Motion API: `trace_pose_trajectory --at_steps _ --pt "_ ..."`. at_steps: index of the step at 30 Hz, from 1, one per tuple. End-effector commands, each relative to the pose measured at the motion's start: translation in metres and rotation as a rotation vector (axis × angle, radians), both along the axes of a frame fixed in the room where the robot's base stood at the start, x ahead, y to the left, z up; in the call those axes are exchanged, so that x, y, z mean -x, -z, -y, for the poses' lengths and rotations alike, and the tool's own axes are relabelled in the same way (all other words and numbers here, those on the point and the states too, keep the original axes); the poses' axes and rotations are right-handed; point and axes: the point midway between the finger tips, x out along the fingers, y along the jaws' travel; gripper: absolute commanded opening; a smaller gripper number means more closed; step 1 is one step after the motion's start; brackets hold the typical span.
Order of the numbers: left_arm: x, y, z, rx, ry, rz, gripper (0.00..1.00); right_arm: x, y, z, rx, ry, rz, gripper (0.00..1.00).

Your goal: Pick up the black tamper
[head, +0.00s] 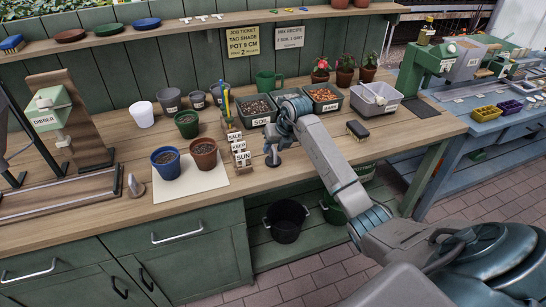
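My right arm comes in from the lower right and reaches over the wooden bench top (330,176). Its gripper (274,138) points down at the middle of the bench. A small dark piece with a round foot, which looks like the black tamper (272,159), is directly below the gripper. Its upper part is hidden by or merges with the fingers. I cannot tell whether the fingers are closed on it, or whether its foot touches the bench. My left gripper is not in view.
Labelled trays, including the soil tray (257,121), stand behind the gripper. Small labelled blocks (240,154) are close on its left. Blue (165,171) and brown (204,162) pots stand further left. A dark brush (357,130) lies right of the arm.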

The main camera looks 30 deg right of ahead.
Motion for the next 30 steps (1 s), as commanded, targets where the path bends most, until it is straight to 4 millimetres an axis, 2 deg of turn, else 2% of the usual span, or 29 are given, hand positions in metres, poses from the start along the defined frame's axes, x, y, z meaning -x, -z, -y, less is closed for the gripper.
trace_pose_trajectory --at_steps 1,6,7,20,26,29,30 --pt "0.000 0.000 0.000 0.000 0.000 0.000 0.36 0.000 0.000 0.000 0.000 0.000 0.000 0.35" --pt "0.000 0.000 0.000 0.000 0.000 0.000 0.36 0.000 0.000 0.000 0.000 0.000 0.000 0.02" --pt "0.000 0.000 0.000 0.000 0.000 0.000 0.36 0.000 0.000 0.000 0.000 0.000 0.000 0.00" --pt "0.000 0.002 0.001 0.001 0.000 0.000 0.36 -0.001 -0.003 0.000 0.001 0.001 0.003 0.00" --pt "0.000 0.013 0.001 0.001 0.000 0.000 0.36 -0.001 -0.019 0.001 0.003 0.000 0.006 0.00" --pt "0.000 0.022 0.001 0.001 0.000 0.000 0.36 -0.001 -0.035 0.001 0.002 0.000 0.007 0.00" --pt "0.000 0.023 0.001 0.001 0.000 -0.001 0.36 0.005 -0.034 -0.004 0.002 -0.002 0.002 0.00"
